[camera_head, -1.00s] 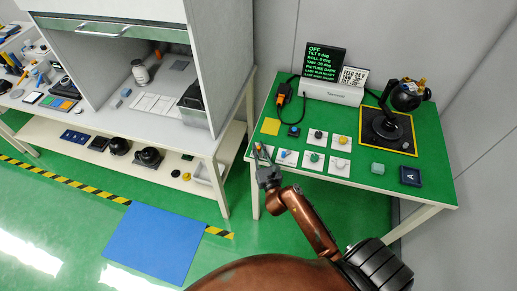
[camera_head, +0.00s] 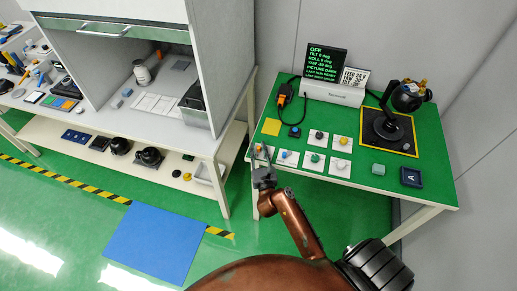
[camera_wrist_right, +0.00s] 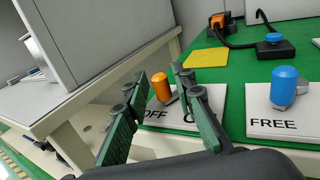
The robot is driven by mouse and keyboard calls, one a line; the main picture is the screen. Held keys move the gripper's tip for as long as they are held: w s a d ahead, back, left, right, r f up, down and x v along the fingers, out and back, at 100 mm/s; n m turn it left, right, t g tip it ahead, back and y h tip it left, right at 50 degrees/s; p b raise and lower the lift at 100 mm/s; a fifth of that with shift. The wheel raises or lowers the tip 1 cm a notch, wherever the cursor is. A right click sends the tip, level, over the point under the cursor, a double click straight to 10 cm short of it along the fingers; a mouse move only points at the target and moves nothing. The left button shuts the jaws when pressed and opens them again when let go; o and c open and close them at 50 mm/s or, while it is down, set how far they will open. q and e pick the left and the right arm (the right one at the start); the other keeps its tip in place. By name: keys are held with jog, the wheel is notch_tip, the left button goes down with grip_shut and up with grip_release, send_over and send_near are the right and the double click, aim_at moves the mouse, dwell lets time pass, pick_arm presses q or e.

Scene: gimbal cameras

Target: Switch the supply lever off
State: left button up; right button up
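The supply lever, an orange knob on a grey stem (camera_wrist_right: 160,87), stands on a white plate (camera_wrist_right: 211,101) marked OFF on its left side. The marking on its right side is partly hidden by a finger. The knob is on the OFF side in the right wrist view. My right gripper (camera_wrist_right: 160,74) is open, with one finger on each side of the knob in that view; I see no clear contact. In the head view my right gripper (camera_head: 261,154) is at the green table's front left corner, covering part of the lever plate. My left gripper is not in view.
A blue knob on a plate marked FREE (camera_wrist_right: 285,86) stands to the right. A grey cabinet wall (camera_wrist_right: 85,40) is close on the left.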

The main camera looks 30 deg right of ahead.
jog(key=shift+o, duration=0.4)
jog(key=v, duration=1.2)
